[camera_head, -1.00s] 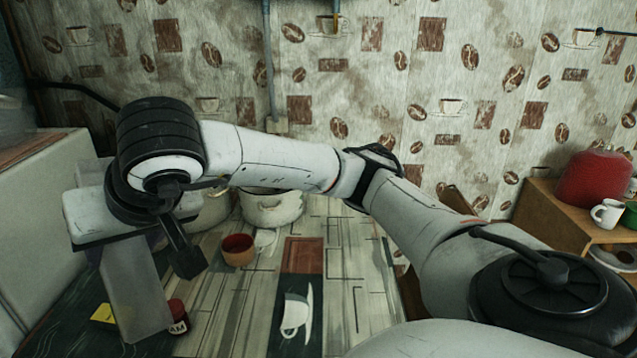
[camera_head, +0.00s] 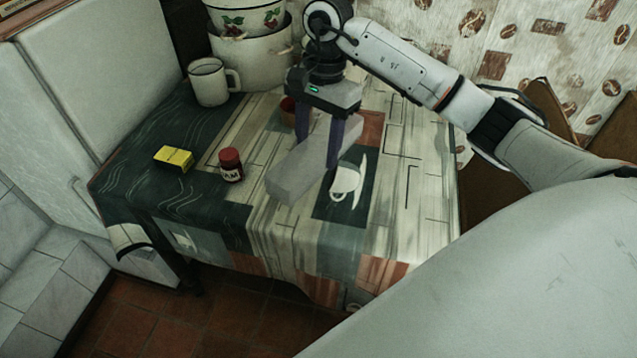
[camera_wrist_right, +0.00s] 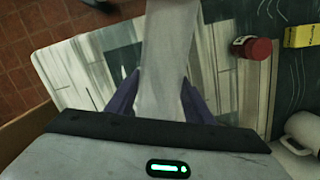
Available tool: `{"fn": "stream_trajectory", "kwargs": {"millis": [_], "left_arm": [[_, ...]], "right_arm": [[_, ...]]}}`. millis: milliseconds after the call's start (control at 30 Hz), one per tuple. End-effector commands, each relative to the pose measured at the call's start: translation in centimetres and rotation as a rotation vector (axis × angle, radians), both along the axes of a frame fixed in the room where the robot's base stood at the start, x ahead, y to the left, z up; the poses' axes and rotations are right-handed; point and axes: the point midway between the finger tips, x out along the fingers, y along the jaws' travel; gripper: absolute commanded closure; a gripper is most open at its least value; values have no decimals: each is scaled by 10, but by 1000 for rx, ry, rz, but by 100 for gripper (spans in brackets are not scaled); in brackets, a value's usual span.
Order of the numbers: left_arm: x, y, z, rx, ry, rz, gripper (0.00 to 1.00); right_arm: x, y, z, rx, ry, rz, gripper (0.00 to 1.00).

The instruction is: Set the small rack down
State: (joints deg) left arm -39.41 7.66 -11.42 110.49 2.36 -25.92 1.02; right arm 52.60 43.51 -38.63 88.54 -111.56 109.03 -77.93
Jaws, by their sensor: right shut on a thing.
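The small rack is a plain grey, long block (camera_head: 290,180), also seen in the right wrist view (camera_wrist_right: 168,45). My right gripper (camera_head: 319,152) is shut on it from above, with one dark finger on each side. The gripper also shows in the right wrist view (camera_wrist_right: 160,98). The rack lies lengthwise over the middle of the table (camera_head: 385,235), its near end toward the front edge. I cannot tell whether its underside touches the cloth. My left gripper is not in view.
A red-lidded jar (camera_head: 231,165) stands left of the rack, with a yellow box (camera_head: 174,158) further left. A white mug (camera_head: 208,82) and stacked enamel pots (camera_head: 250,55) stand at the back. A reddish bowl (camera_head: 288,105) is partly hidden behind my gripper. The cloth at front right is clear.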

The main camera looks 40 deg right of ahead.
Motion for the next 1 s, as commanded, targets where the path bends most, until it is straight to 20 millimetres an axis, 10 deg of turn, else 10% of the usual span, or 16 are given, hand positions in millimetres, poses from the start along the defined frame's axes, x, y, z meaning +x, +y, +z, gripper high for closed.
{"fn": "stream_trajectory", "kwargs": {"millis": [633, 1000], "left_arm": [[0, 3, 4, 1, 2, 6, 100], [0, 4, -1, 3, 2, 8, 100]], "right_arm": [[-1, 1, -88, 4, 3, -3, 79], [0, 0, -96, 2, 0, -2, 79]]}}
